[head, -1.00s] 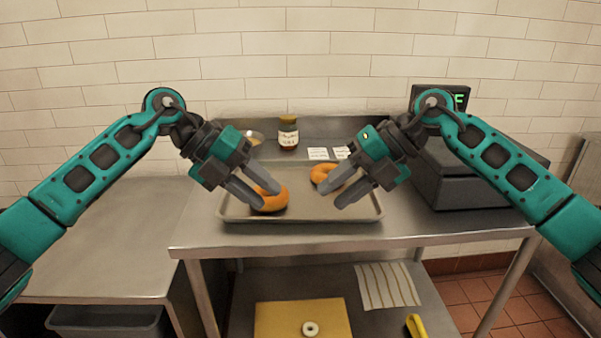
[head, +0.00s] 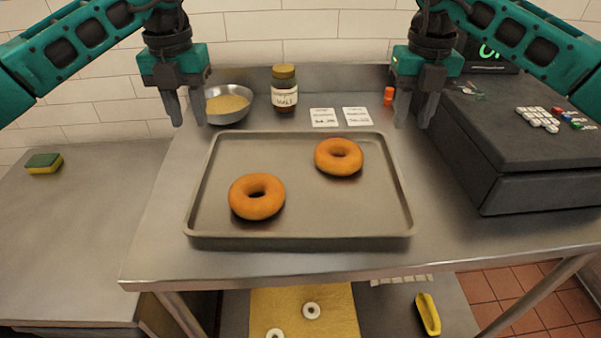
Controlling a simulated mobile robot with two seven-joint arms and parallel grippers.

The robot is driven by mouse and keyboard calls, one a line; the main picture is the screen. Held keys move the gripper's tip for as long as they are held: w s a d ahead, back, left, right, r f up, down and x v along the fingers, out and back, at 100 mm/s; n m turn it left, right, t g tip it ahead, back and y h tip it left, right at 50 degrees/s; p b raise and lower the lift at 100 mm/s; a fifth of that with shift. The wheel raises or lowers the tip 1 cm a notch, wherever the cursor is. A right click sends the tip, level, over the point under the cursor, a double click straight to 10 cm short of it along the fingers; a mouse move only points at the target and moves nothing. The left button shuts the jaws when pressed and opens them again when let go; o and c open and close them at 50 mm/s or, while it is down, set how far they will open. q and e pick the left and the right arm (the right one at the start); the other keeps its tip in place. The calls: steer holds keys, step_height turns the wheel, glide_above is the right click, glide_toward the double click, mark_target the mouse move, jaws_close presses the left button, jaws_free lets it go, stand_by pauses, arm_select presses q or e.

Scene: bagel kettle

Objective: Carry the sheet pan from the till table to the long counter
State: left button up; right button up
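The grey sheet pan (head: 300,222) lies flat on the steel till table (head: 155,235), near its front edge. Two orange-brown bagels lie in it, one left of the middle (head: 257,197) and one towards the back right (head: 339,157). My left gripper (head: 187,115) points down above the table, behind and left of the pan. Its fingers are apart with nothing between them. My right gripper (head: 415,115) points down behind and right of the pan, fingers also apart and empty. Neither gripper touches the pan.
The dark till (head: 500,150) is at right. A lower steel counter (head: 75,235) with a sponge (head: 44,163) is at left.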

mark_target(396, 173)
arm_select(q)
steer(key=shift+s, duration=0.1)
arm_select(e)
steer(key=shift+s+f, duration=0.1)
